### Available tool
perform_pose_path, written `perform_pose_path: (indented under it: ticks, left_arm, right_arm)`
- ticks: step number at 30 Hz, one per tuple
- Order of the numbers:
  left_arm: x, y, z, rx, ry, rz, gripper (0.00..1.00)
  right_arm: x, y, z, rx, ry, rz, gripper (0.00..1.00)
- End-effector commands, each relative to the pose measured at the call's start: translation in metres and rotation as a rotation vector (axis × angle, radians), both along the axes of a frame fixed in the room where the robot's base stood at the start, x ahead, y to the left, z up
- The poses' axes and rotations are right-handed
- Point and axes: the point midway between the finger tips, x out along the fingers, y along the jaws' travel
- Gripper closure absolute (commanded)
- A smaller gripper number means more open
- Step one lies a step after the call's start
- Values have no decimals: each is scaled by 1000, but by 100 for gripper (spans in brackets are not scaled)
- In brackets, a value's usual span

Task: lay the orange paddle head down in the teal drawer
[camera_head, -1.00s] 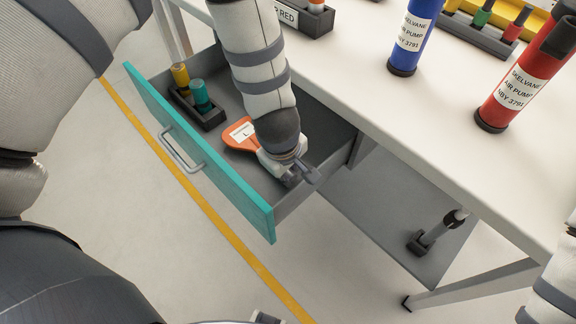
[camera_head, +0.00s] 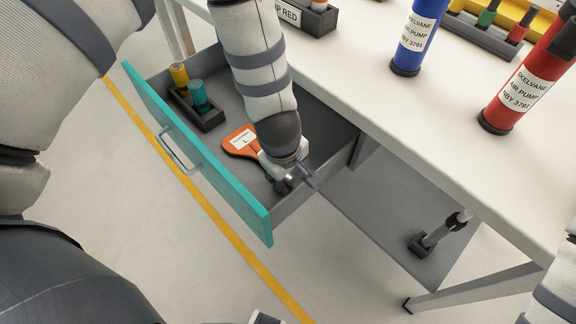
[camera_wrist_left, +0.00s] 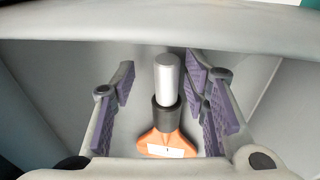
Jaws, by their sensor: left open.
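The orange paddle (camera_head: 240,141) lies flat on the grey floor of the open teal drawer (camera_head: 228,185), its head with a white label toward the teal front. My left gripper (camera_head: 293,181) is low inside the drawer over the paddle's shaft end and hides that part in the head view. In the left wrist view, the paddle (camera_wrist_left: 157,145) shows its orange head, black collar and silver shaft between the spread purple-padded fingers of my left gripper (camera_wrist_left: 160,75). Both fingers stand apart from the shaft.
A dark holder (camera_head: 207,120) with a yellow and a teal cylinder stands in the drawer's far left end. On the white table (camera_head: 420,120) stand a blue pump (camera_head: 413,35), a red pump (camera_head: 518,95) and racks at the back. A grey lower shelf (camera_head: 375,205) is below the table.

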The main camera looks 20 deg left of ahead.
Motion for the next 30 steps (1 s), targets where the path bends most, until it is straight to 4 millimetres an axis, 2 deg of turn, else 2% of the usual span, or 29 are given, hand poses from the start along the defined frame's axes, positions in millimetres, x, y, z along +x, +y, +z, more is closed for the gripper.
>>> perform_pose_path:
  ticks: [9, 13, 18, 30]
  left_arm:
    - [-15, -1, 81, 3, -8, -3, 59]
    - [-21, -1, 103, 2, -6, -3, 59]
    - [-24, -1, 113, 1, -4, 0, 59]
    - [-24, -1, 112, 0, -3, 0, 59]
  right_arm:
    - [0, 0, 0, 0, -1, 0, 78]
    - [0, 0, 0, 0, -1, 0, 78]
    - [0, 0, 0, 0, -1, 0, 78]
    - [0, 0, 0, 0, -1, 0, 78]
